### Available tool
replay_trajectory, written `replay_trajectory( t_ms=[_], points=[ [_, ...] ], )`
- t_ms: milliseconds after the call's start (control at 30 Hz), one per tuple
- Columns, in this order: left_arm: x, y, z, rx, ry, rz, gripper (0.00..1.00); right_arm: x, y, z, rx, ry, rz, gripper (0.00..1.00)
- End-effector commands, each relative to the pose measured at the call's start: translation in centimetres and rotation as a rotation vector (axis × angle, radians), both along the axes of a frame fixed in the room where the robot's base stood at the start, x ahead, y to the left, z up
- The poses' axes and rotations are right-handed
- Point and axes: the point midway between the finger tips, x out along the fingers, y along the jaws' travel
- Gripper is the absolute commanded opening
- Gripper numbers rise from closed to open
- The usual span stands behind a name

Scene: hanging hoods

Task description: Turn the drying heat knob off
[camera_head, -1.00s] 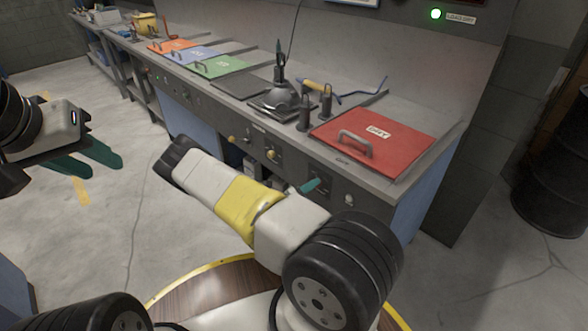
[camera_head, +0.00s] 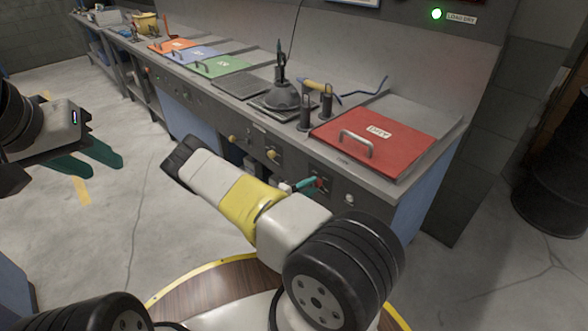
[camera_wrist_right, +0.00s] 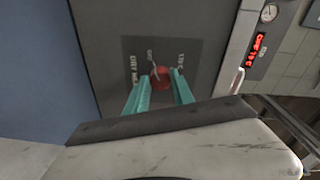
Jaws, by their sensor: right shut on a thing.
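The drying heat knob (camera_wrist_right: 160,76) is small and red, on a dark labelled plate (camera_wrist_right: 188,48) that reads partly "DRY HEA". In the head view the knob (camera_head: 320,182) sits on the bench front below the red lid. My right gripper (camera_wrist_right: 160,80) has its teal fingers on either side of the knob and is shut on it. In the head view its fingers (camera_head: 306,184) reach the panel, mostly hidden behind my forearm. The knob's pointer is too small to read. My left gripper (camera_head: 104,167) is open and empty over the floor at the left.
A red lid (camera_head: 405,142) with a handle lies on the bench top. Other knobs (camera_head: 272,154) line the bench front. A green light (camera_head: 436,14) glows on the wall by a "LOAD DRY" label. A black barrel (camera_head: 550,170) stands at the right.

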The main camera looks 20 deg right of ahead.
Motion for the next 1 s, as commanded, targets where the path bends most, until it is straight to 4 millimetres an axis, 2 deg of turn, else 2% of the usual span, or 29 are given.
replay_trajectory(
  t_ms=[700, 733, 800, 1000],
  points=[
    [0.0, 0.0, 0.0, 0.0, 0.0, 0.0, 0.36, 0.13, 0.15, -0.13, -0.025, 0.067, 0.004, 0.0],
    [0.0, 0.0, 0.0, 0.0, 0.0, 0.0, 0.36, 0.12, 0.14, -0.13, -0.025, 0.067, 0.004, 0.35],
    [0.0, 0.0, 0.0, 0.0, 0.0, 0.0, 0.36, 0.11, 0.13, -0.12, -0.025, 0.067, 0.004, 0.49],
    [0.0, 0.0, 0.0, 0.0, 0.0, 0.0, 0.36, 0.05, 0.06, -0.08, -0.026, 0.066, 0.002, 0.51]
  ],
)
